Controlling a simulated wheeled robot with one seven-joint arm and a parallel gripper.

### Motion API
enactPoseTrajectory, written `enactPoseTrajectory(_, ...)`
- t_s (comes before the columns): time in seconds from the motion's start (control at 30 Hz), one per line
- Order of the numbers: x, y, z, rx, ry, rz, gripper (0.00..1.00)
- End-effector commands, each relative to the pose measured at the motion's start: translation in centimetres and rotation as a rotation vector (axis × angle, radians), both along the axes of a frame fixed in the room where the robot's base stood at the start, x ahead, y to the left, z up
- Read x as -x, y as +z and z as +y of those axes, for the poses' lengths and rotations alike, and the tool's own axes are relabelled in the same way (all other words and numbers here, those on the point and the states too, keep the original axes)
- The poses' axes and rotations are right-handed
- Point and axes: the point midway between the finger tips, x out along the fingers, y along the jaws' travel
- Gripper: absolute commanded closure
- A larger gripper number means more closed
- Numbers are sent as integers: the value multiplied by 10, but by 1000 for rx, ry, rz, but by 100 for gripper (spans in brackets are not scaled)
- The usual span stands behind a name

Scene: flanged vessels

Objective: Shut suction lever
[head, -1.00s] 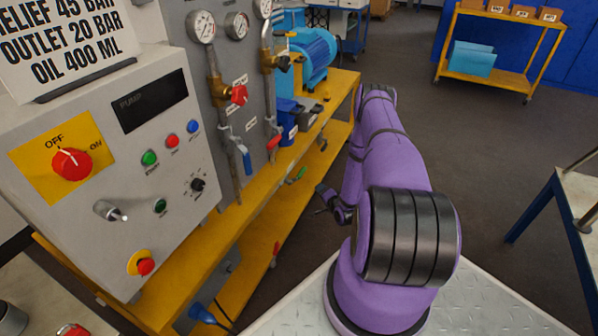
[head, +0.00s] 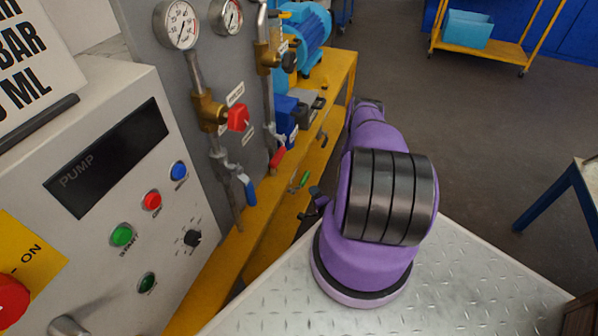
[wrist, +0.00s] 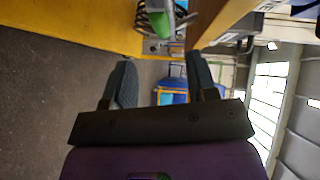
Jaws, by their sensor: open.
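No readable label marks the suction lever. A green-handled lever (head: 301,180) sits low by the yellow bench frame in the head view, and a green handle (wrist: 160,22) shows at the top of the wrist view. A blue lever (head: 247,190) and a red lever (head: 278,157) hang on the upright pipes of the grey panel. My gripper (wrist: 160,78) is open and empty, with its two dark fingers apart and the green handle beyond them. In the head view it is mostly hidden behind my purple arm.
The control cabinet (head: 110,150) with buttons stands close at left. The yellow bench (head: 340,90) runs back beside the arm, carrying a blue motor (head: 308,28). A yellow cart (head: 480,52) and a blue-legged table (head: 548,200) stand at right. Open floor lies between.

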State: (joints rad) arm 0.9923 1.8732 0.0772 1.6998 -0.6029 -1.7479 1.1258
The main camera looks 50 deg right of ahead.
Motion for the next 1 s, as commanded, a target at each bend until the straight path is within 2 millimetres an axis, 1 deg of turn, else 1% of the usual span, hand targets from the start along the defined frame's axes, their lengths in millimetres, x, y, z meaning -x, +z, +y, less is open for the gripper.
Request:
enactPoseTrajectory(0.17,-14,-2,-6,1,0,-3,47)
enactPoseTrajectory(0.5,-68,-10,-28,3,1,-1,47)
enactPoseTrajectory(0.6,-80,-12,-34,1,0,-1,47)
enactPoseTrajectory(0.8,-95,-14,-41,1,-1,0,47)
enactPoseTrajectory(1.0,-98,-15,-42,1,-1,0,47)
